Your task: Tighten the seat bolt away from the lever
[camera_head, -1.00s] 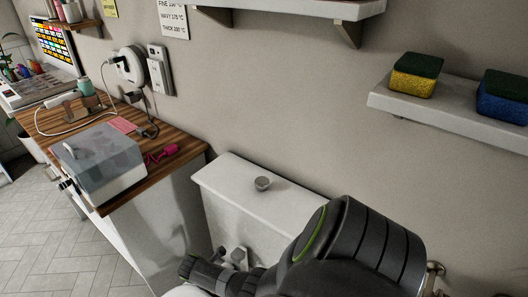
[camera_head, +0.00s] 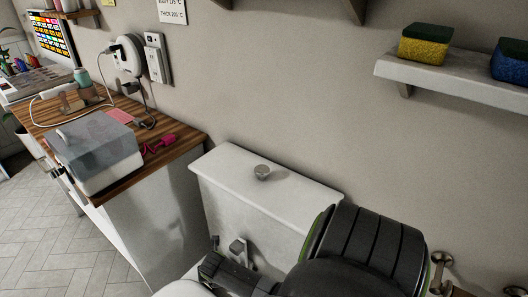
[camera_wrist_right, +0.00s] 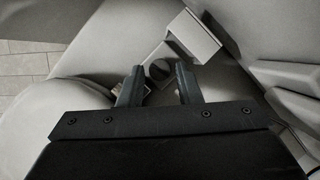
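A white toilet tank (camera_head: 262,195) with a round metal knob (camera_head: 262,172) on its lid stands against the wall. A metal fitting (camera_head: 238,248) and a smaller knob (camera_head: 215,242) show low in front of it. My right gripper (camera_head: 208,266) is low by these fittings, its fingertips hard to make out there. In the right wrist view its fingers (camera_wrist_right: 159,84) are apart, with a dark round bolt-like piece (camera_wrist_right: 158,70) in or just beyond the gap. Contact cannot be told. A grey block-shaped fitting (camera_wrist_right: 195,37) is just beyond. I cannot tell which piece is the lever. My left gripper is out of view.
A wooden-topped counter (camera_head: 190,145) stands left of the tank, with a grey-lidded box (camera_head: 95,145) and a pink item (camera_head: 157,143) on it. A wall shelf (camera_head: 460,82) with sponges is at upper right. Pipe fittings (camera_head: 440,262) are at lower right. Tiled floor (camera_head: 45,240) is clear at left.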

